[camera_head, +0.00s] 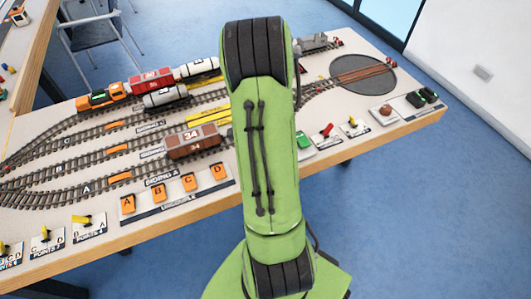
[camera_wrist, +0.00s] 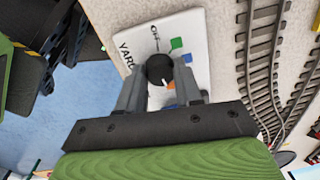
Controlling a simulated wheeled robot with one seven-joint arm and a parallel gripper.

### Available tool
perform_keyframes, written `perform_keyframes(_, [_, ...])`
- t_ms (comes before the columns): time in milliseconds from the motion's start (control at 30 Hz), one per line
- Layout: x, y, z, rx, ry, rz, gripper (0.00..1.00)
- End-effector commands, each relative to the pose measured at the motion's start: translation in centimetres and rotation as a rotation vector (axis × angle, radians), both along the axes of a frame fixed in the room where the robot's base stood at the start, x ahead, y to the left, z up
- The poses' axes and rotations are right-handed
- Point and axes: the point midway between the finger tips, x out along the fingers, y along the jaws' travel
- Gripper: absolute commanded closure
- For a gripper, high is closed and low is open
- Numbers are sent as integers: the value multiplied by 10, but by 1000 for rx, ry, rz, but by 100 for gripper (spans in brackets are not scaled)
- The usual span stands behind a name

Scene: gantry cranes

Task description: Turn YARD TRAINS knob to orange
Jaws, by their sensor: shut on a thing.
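The YARD TRAINS panel (camera_wrist: 186,28) is a white plate in the wrist view, its lettering partly hidden. A round black knob (camera_wrist: 158,66) stands on it, with a small white pointer line at its lower right side. The pointer is beside an orange mark (camera_wrist: 171,86), partly covered by the knob and fingers. A green mark (camera_wrist: 176,43) and the word OFF show above the knob. My gripper (camera_wrist: 160,78) is shut on the knob, one finger on each side. In the head view my green arm hides the knob and panel.
A model railway table (camera_head: 220,190) fills the head view, with tracks, an orange locomotive (camera_head: 103,97), a brown wagon (camera_head: 193,142) and orange lettered buttons (camera_head: 158,193). Yellow points levers (camera_head: 82,220) stand at the front left. A turntable (camera_head: 362,75) is at the right.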

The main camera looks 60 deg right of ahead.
Motion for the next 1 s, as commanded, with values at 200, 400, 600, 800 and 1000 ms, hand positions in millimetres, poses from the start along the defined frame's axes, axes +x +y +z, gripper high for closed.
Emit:
perform_keyframes(200, [1,-1,1,-4,-3,0,96])
perform_keyframes(400, [1,-1,1,-4,-3,1,49])
perform_keyframes(600, [0,-1,0,-2,-1,1,40])
perform_keyframes(800, [0,0,8,-3,-3,1,40])
perform_keyframes(1000, [-1,1,59,-6,-5,1,40])
